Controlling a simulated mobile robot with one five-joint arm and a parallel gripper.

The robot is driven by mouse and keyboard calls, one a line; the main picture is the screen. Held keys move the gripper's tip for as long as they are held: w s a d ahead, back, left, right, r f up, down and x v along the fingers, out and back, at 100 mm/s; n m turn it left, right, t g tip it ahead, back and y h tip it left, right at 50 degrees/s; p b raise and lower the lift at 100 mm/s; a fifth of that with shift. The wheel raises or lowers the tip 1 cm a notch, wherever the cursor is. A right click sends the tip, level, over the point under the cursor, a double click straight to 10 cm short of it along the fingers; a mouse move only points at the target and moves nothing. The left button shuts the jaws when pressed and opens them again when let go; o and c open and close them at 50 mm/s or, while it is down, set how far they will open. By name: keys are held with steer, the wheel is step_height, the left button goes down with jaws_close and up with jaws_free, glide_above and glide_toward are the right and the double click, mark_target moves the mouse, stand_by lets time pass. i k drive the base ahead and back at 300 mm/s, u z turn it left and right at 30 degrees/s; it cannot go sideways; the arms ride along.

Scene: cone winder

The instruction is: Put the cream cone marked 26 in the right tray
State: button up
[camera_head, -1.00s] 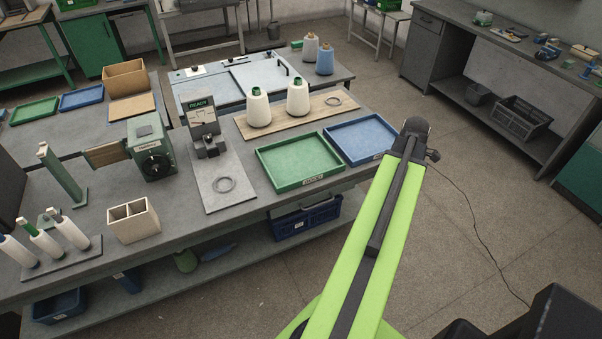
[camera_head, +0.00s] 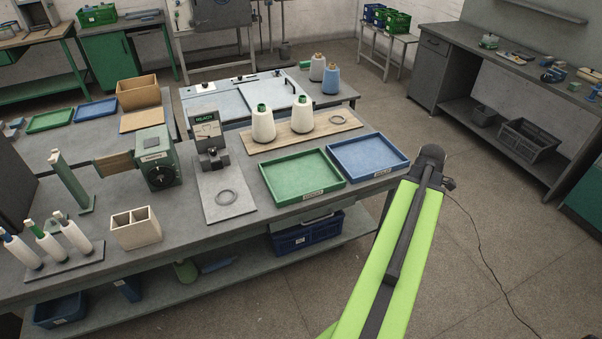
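Two cream cones with green tips stand upright on a wooden board: a left cone (camera_head: 263,123) and a right cone (camera_head: 301,115). No number can be read on either, so I cannot tell which is marked 26. The right tray is a blue tray (camera_head: 368,153), empty. A green tray (camera_head: 302,176) lies to its left, also empty. The dark end of my arm (camera_head: 432,160), where my gripper is, shows just right of the blue tray in the picture, apart from the cones. Its fingers cannot be made out.
The wooden board (camera_head: 343,119) also carries a ring. A scale-like device (camera_head: 206,138) stands left of the green tray. Open floor (camera_head: 480,240) lies to the right.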

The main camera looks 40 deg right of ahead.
mark_target(301, 176)
steer(key=i, duration=1.25)
steer(key=u, duration=0.05)
